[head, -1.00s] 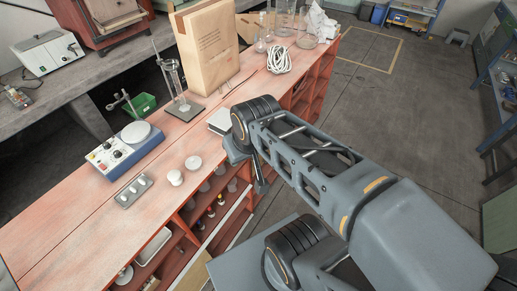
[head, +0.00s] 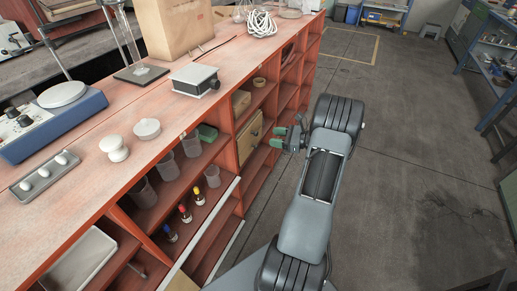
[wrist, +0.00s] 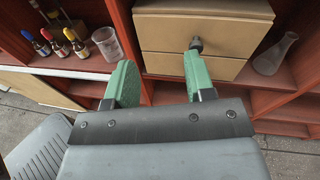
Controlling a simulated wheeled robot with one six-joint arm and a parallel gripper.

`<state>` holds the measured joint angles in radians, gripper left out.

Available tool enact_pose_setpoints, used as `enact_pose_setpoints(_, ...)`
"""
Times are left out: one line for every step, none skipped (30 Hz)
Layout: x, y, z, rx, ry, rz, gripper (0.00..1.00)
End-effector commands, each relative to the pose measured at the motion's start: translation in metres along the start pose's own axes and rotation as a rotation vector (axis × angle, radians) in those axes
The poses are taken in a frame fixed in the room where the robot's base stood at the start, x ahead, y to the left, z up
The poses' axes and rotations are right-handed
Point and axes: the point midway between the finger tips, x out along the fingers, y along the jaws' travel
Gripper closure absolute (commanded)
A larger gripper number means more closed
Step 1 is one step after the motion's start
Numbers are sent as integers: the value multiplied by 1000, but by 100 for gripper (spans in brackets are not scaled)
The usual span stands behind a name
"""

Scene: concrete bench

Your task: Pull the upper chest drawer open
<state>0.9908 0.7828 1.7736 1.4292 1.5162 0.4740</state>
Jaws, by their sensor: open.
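The small wooden chest (head: 250,137) sits in a shelf bay of the red bench. In the wrist view its upper drawer (wrist: 168,34) and lower drawer (wrist: 158,63) both look shut. A dark knob (wrist: 196,44) sticks out from the upper drawer's front. My gripper (wrist: 158,61) is open and empty, its green fingers pointing at the chest. The knob appears just beyond the right fingertip, not midway between the fingers. In the head view my gripper (head: 276,137) is in front of the chest, with a gap between.
Dropper bottles (wrist: 60,43) and a clear beaker (wrist: 108,43) stand in the bay left of the chest. A glass flask (wrist: 274,54) stands to its right. Upright red dividers (wrist: 123,30) bound the bay. The floor (head: 410,150) right of the bench is clear.

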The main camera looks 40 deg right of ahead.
Motion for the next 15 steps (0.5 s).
enact_pose_setpoints(-10,-6,-28,37,-29,-51,51)
enact_pose_setpoints(-15,-10,-36,54,-45,-77,51)
enact_pose_setpoints(-22,-14,-45,73,-65,-107,51)
enact_pose_setpoints(-25,-17,-50,85,-77,-124,51)
enact_pose_setpoints(-28,-19,-55,95,-87,-140,51)
enact_pose_setpoints(-31,-21,-59,105,-97,-156,51)
enact_pose_setpoints(-32,-23,-62,110,-103,-166,51)
enact_pose_setpoints(-32,-24,-63,114,-108,-173,51)
enact_pose_setpoints(-30,-25,-64,118,-112,-178,51)
enact_pose_setpoints(-27,-26,-65,119,-114,-181,51)
enact_pose_setpoints(-24,-27,-64,120,-116,-182,51)
enact_pose_setpoints(-18,-28,-64,120,-116,-181,51)
enact_pose_setpoints(-13,-29,-63,120,-117,-181,51)
enact_pose_setpoints(-7,-30,-62,120,-117,-180,51)
enact_pose_setpoints(1,-31,-62,119,-115,-180,51)
